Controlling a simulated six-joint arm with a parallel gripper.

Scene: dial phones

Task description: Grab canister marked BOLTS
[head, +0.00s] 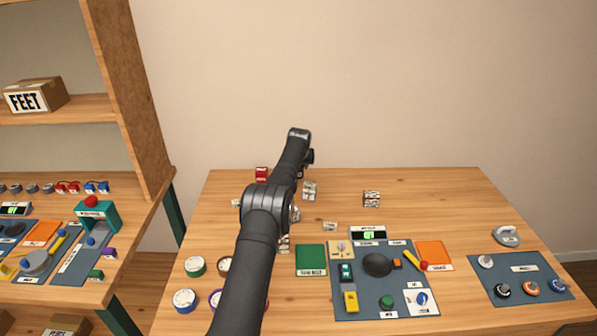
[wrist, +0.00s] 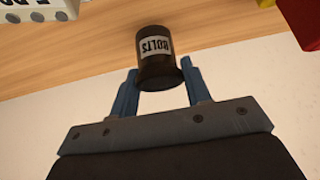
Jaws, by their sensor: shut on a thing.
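The canister marked BOLTS (wrist: 156,62) is dark brown with a white label, which reads upside down in the wrist view. It sits between the two blue fingers of my gripper (wrist: 160,72). My gripper is shut on it, with the fingers on either side of its wider end. The canister's far end points toward the wooden tabletop (wrist: 90,60). In the head view my own arm covers the gripper, and I cannot make out the canister there.
A blue-grey control panel (head: 350,300) lies right of my arm, with a green pad (head: 311,259) beside it. Several round tins, including a green-rimmed one (head: 195,266), stand at the front left. A red item (head: 261,174) stands at the back. The table's back right is clear.

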